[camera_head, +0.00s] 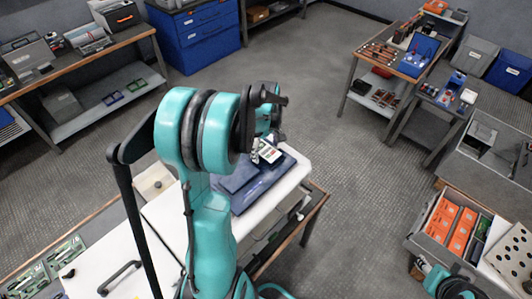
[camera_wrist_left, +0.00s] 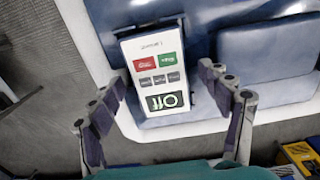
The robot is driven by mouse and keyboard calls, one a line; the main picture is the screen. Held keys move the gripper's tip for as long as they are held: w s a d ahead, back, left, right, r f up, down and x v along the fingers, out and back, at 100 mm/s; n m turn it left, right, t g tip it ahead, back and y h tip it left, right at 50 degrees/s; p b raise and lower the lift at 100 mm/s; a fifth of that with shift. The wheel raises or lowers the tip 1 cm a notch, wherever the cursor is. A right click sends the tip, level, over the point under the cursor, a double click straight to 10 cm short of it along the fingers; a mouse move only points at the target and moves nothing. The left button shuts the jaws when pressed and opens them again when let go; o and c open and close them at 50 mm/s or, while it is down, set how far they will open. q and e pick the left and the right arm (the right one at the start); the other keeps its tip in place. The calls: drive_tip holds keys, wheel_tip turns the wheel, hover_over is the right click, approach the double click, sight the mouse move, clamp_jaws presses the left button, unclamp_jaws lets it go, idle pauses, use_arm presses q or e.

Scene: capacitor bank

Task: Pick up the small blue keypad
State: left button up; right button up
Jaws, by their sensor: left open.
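The small keypad (camera_wrist_left: 150,58) has a white face with a red and a green button, several grey buttons and a dark display reading OFF. It lies on a blue surface in the left wrist view. In the head view the keypad (camera_head: 268,152) shows small, partly hidden by my left arm. My left gripper (camera_wrist_left: 162,76) is open, with one finger on each side of the keypad's display end. The fingers look apart from it. In the head view my left gripper (camera_head: 266,132) is over the blue case (camera_head: 240,182).
The blue case sits on a white worktop (camera_head: 292,182). A handle (camera_head: 120,278) and green boards (camera_head: 65,253) are at the lower left. A bin with orange boxes (camera_head: 456,231) is at the right. Open floor (camera_head: 370,180) lies between the benches.

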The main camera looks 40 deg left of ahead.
use_arm(q)
drive_tip(key=c, duration=1.3)
